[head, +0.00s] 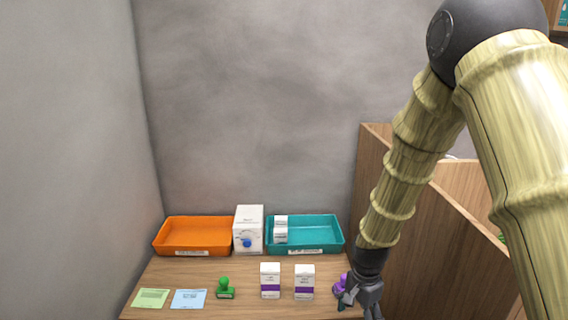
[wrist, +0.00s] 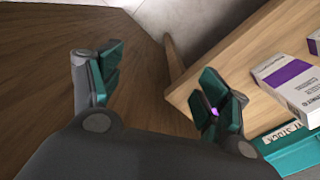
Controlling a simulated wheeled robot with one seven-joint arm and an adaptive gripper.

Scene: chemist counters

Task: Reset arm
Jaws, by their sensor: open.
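My gripper (head: 360,300) hangs at the right end of the counter in the head view, pointing down. In the wrist view my gripper (wrist: 160,90) has its teal-padded fingers spread wide, with nothing held between them. A purple stamp-like object (head: 341,284) stands right beside it, partly hidden by the fingers. A bit of purple (wrist: 214,111) shows through the right finger in the wrist view; I cannot tell whether they touch.
The counter (head: 245,271) holds an orange tray (head: 196,252), a teal tray (head: 305,251), a white dispenser box (head: 249,221), two purple-banded boxes (head: 270,280) (head: 304,282), a green stamp (head: 224,290), a green card (head: 150,298) and a blue card (head: 188,299). A wooden partition (head: 440,235) stands right.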

